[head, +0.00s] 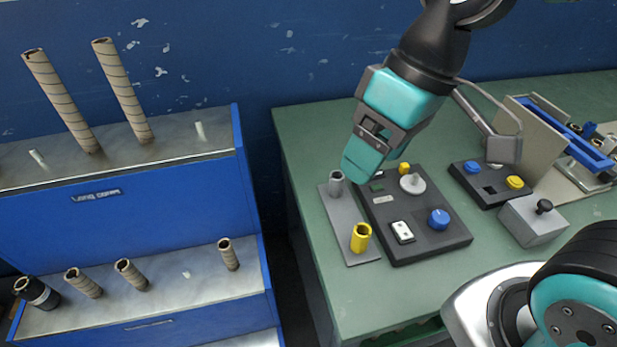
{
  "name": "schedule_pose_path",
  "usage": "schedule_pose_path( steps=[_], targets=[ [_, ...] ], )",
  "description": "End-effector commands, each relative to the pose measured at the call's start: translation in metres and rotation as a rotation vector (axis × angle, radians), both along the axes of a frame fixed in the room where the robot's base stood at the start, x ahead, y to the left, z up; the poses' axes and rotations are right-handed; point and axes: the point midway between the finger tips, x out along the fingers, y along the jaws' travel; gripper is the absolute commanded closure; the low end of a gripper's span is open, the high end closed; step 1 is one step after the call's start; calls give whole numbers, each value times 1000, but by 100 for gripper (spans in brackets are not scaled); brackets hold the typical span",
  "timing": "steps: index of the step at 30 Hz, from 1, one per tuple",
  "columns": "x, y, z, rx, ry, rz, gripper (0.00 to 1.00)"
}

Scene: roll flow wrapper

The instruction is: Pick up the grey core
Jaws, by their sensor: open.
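The grey core (336,184) is a short hollow tube standing upright at the far end of a grey plate (349,219) on the green table. A similar yellow core (361,238) stands at the near end of the same plate. My gripper (372,163) points down, open and apparently empty, above the table, just right of the grey core in the picture. The gap between its teal fingers is mostly hidden by the near finger. The grey core's top is visible and it does not appear to be between the fingers.
A dark control panel (443,240) with a blue knob lies right of the plate. A smaller button box (490,187) and a grey box with a black knob (533,220) stand further right. A blue rack (130,200) with several brown tubes stands left, across a gap.

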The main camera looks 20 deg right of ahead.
Motion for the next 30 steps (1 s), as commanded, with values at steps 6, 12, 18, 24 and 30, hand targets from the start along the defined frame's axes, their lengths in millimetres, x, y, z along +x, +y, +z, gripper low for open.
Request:
schedule_pose_path(
  steps=[6, 12, 18, 24, 30],
  targets=[
    [111, -12, -50, -163, 11, -34, 32],
    [176, -22, -91, -273, 22, -50, 32],
    [193, -27, -116, -306, 29, -58, 32],
    [192, -29, -160, -307, 32, -60, 32],
    [192, -30, -202, -306, 31, -61, 32]
  ],
)
